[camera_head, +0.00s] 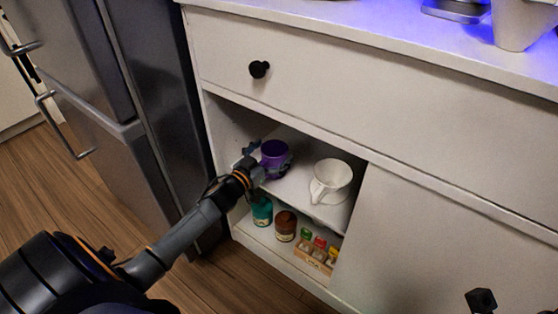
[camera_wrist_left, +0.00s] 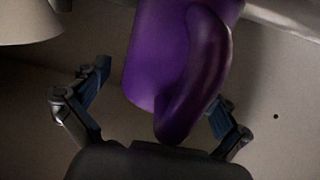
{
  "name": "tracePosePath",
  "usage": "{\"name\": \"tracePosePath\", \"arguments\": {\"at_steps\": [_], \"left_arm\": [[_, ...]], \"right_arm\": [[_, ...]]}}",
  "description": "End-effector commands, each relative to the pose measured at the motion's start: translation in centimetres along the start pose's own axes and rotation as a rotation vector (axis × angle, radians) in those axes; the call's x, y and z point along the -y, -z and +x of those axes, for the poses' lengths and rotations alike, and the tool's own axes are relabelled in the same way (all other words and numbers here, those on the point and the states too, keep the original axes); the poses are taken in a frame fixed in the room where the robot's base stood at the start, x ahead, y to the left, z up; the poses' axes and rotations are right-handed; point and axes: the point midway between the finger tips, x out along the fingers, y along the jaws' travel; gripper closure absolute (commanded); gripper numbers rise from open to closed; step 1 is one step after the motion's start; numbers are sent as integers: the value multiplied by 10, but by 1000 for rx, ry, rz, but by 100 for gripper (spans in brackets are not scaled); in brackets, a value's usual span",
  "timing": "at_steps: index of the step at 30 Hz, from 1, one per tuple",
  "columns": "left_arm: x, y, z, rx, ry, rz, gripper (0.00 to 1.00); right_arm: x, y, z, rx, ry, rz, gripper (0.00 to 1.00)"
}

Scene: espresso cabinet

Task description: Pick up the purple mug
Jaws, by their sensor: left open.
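The purple mug (camera_head: 274,152) stands on the upper shelf inside the open cabinet, left of a white cup. My left gripper (camera_head: 268,160) reaches into the cabinet at the mug, with its open fingers on either side of it. In the left wrist view the mug (camera_wrist_left: 165,55) fills the upper middle, its handle (camera_wrist_left: 195,80) turned toward the camera. The open fingers of the left gripper (camera_wrist_left: 155,95) show to the left and right of the mug, with a visible gap on the left. The right gripper cannot be clearly made out.
A white cup (camera_head: 331,181) stands on the same shelf, close to the right. Below are a teal jar (camera_head: 262,211), a brown jar (camera_head: 285,225) and a small box (camera_head: 314,256) of items. The cabinet door (camera_head: 440,240) bounds the opening's right side; a fridge (camera_head: 130,110) stands left.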

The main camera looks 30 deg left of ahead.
Motion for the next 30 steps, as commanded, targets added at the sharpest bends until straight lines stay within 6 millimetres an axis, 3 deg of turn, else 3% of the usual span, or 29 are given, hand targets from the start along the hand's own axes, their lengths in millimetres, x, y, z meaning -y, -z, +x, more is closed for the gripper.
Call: {"name": "tracePosePath", "arguments": {"at_steps": [5, 18, 30], "left_arm": [[0, 0, 0, 1, 1, 0, 0], [0, 0, 0, 2, 0, 0, 89], [0, 3, 0, -1, 0, 0, 90]], "right_arm": [[0, 0, 0, 0, 0, 0, 60], [0, 0, 0, 1, 0, 0, 60], [0, -5, 3, 27, 0, -1, 60]]}}
